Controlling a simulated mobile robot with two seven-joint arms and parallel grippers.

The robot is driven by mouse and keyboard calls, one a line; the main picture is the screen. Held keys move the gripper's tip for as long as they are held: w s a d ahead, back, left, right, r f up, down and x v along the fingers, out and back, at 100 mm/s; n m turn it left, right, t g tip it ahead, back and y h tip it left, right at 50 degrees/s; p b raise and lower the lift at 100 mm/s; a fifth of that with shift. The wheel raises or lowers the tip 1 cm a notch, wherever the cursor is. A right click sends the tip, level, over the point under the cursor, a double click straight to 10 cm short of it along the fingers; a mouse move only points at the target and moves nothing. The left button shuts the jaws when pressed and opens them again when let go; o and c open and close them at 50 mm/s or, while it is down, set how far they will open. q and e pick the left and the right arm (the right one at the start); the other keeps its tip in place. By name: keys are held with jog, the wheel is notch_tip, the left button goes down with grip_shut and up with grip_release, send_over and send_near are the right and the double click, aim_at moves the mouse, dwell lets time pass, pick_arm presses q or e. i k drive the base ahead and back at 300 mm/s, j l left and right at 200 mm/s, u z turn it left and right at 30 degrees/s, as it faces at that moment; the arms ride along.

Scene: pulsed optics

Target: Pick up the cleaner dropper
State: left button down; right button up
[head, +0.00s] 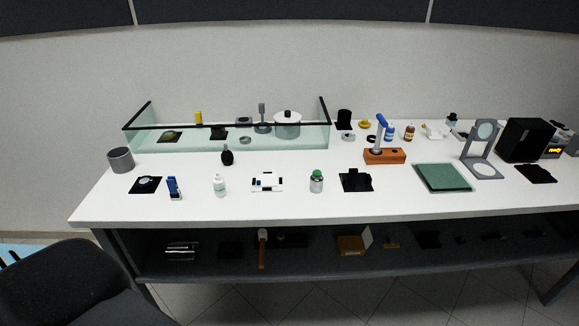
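I cannot tell for certain which bottle is the cleaner dropper. A small white bottle with a narrow tip and a teal label (219,186) stands upright near the front edge of the white table (330,212), left of centre. A dark bottle with a narrow top (227,156) stands behind it. A clear jar with a green cap (316,182) stands farther right. A blue bottle (389,134) and a brown bottle (409,133) stand at the back right. Neither of my grippers is in view.
A glass-walled enclosure with black rims (230,125) fills the back left. A white device (267,182) lies right of the white bottle; a blue-and-white upright item (174,188) stands left. A black chair (65,285) is at the front left. Items fill the lower shelf (205,268).

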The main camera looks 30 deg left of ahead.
aim_at(218, 182)
jog(key=u, duration=1.45)
